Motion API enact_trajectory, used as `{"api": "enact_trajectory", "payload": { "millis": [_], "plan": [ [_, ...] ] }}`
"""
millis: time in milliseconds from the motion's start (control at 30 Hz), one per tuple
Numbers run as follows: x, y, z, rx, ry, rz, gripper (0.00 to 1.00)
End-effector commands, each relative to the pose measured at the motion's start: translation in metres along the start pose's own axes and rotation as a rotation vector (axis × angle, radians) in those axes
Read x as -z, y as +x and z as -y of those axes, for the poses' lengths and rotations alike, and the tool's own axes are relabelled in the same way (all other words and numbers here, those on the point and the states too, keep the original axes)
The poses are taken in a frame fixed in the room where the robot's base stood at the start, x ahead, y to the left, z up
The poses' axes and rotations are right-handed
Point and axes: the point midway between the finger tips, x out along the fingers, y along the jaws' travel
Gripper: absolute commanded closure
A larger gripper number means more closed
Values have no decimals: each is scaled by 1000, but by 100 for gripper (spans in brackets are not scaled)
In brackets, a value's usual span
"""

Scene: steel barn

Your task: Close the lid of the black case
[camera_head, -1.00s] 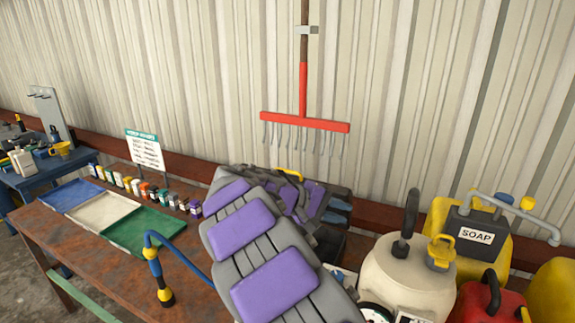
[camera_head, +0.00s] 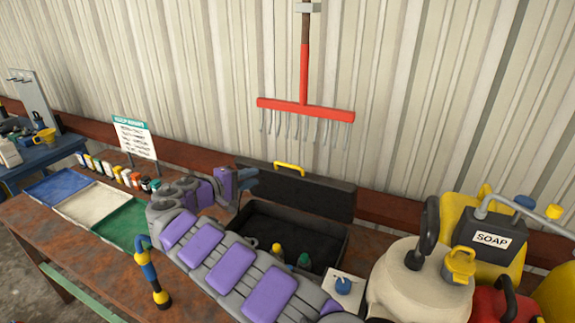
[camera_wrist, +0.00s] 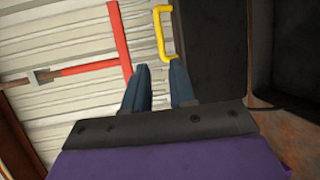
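The black case (camera_head: 341,242) stands open on the rusty table. Its lid (camera_head: 325,196) is raised at the back, near the wall, with a yellow handle (camera_head: 290,167) on its top edge. My gripper (camera_head: 247,180) is at the left end of the lid, and my arm hides the case's front left part. In the wrist view, the blue fingers of my gripper (camera_wrist: 160,88) are apart with nothing held between them. The yellow handle (camera_wrist: 160,32) and dark lid (camera_wrist: 212,50) show beyond and right of the fingers; I cannot tell whether they touch.
Yellow-capped (camera_head: 277,250) and green-capped (camera_head: 304,260) items show at the case. A cream jug (camera_head: 410,285) and soap container (camera_head: 487,238) stand right. A red rake (camera_head: 305,105) hangs behind.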

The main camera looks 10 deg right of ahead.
Motion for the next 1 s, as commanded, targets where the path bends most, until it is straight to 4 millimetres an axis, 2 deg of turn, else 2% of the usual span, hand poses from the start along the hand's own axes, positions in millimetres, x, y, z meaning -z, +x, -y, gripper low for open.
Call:
{"api": "enact_trajectory", "payload": {
  "millis": [600,800,1000],
  "plan": [
    [1,118,3,3,-3,3,75],
    [1,146,0,0,0,3,75],
    [1,158,0,-1,-1,2,75]
  ]
}}
